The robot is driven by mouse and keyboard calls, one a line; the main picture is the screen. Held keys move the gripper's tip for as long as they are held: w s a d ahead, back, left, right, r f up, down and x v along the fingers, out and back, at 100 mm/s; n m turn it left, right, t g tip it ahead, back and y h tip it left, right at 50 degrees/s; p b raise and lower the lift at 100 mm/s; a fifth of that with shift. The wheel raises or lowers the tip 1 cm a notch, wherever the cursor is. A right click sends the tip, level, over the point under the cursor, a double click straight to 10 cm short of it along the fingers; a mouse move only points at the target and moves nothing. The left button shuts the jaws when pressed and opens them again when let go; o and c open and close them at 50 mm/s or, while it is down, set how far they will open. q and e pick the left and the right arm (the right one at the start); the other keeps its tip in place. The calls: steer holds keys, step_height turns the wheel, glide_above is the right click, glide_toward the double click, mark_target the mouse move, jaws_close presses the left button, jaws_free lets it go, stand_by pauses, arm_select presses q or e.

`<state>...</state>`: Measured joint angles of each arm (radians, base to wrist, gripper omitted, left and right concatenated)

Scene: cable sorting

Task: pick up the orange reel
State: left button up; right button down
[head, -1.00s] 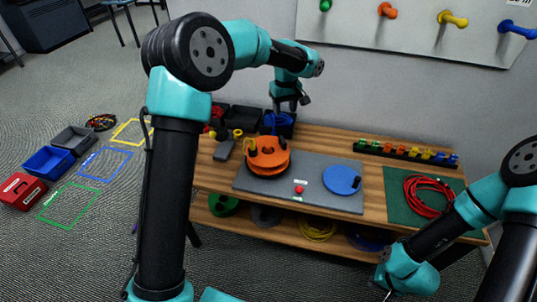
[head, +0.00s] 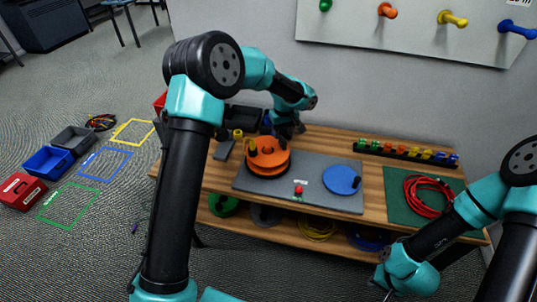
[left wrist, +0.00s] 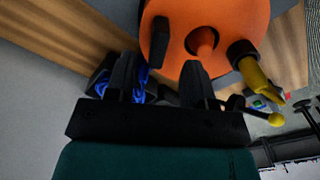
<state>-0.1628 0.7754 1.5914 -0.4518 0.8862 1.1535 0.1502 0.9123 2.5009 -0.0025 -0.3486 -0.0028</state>
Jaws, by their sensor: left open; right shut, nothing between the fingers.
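My left gripper (head: 287,133) is just behind and above the reel's far right edge. In the left wrist view the orange reel (left wrist: 225,15) fills the upper right, showing a central hub and a dark upright peg. The left gripper's fingers (left wrist: 158,75) are apart and empty, with the tips close to the reel's edge. My right gripper (head: 386,287) is low in front of the bench, shut and empty.
A blue disc (head: 342,180) and a red button (head: 299,190) are on the grey mat (head: 318,202). A red cable coil (head: 428,195) lies on a green mat. A rack of coloured pieces (head: 405,153) stands along the back. Dark bins stand behind the reel.

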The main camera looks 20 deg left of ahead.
mark_target(283, 139)
arm_select(q)
steer(key=shift+f, duration=0.1)
steer(key=shift+w+f, duration=0.15)
steer(key=shift+f, duration=2.35)
steer(key=shift+c, duration=0.4)
jaws_close()
